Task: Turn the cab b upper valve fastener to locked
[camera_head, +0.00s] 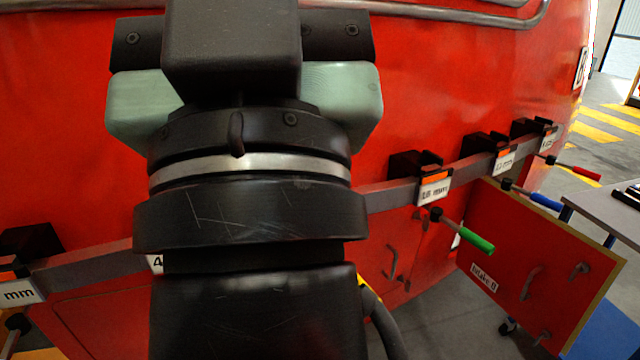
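My gripper (235,60) fills the upper left middle of the head view, seen from behind in front of the red train nosecone (450,75). Its fingertips are hidden behind its dark body, so I cannot see whether it is open, shut or holding something. I cannot pick out the cab b upper valve fastener. My wrist and gripper cover a large part of the red surface. A small grey handle (391,264) shows on a red panel low on the nosecone, right of my wrist; I cannot tell what it belongs to.
A grey rail (390,196) with black labelled holders crosses the nosecone. Tools with green (478,243), blue (545,201) and red (585,173) handles stick out at the right.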

